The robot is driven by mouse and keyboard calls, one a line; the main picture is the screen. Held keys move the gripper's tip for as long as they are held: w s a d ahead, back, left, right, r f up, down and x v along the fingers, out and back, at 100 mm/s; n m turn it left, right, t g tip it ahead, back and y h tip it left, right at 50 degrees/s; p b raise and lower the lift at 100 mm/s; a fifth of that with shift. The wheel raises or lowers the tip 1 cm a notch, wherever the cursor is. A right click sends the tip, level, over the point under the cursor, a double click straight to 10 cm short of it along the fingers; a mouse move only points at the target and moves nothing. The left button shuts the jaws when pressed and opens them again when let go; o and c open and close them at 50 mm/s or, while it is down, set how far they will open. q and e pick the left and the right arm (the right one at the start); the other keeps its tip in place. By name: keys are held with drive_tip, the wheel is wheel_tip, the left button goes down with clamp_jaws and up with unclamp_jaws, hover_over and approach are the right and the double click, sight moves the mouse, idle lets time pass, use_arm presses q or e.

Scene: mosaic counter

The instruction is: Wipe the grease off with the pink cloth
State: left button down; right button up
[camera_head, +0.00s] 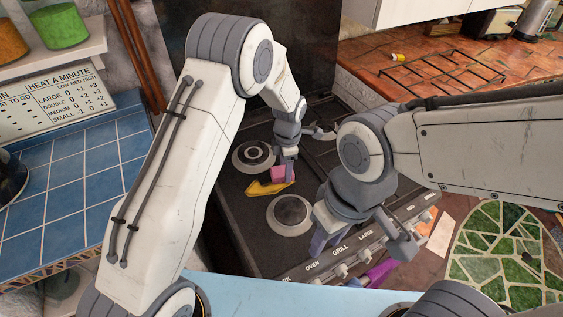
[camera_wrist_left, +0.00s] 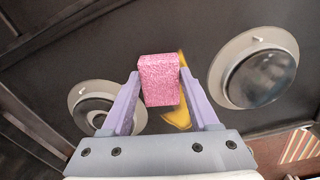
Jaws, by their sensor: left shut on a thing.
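The pink cloth (camera_head: 279,174) is a speckled pink block in the head view. My left gripper (camera_head: 286,172) is shut on it and holds it over the dark stove top, between two round burners. In the left wrist view the cloth (camera_wrist_left: 160,82) sits between the purple fingers. A yellow grease patch (camera_head: 264,188) lies on the stove top just beside and partly beneath the cloth; it also shows behind the cloth in the left wrist view (camera_wrist_left: 178,117). I cannot tell whether cloth and grease touch. My right gripper (camera_head: 361,246) is open and empty over the stove's front edge.
The near burner (camera_head: 290,213) and far burner (camera_head: 253,155) flank the grease. A stove panel with knobs (camera_head: 341,269) runs along the front. A blue tiled counter (camera_head: 75,185) is at left. A wire rack (camera_head: 440,75) lies on the tiled counter at the back right.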

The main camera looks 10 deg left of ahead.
use_arm(q)
drive_tip(key=shift+s+d+r, duration=0.1)
drive_tip(key=shift+s+d, duration=0.55)
drive_tip(key=shift+s, duration=0.35)
drive_tip(key=shift+s+d, duration=0.65)
drive_tip(key=shift+s, duration=0.35)
drive_tip(key=shift+r, duration=0.1)
drive_tip(key=shift+r+p, duration=2.35)
drive_tip(key=shift+r, duration=0.55)
wheel_tip(320, 180, up, 3)
drive_tip(key=shift+r+p, duration=0.1)
drive_tip(key=shift+p, duration=1)
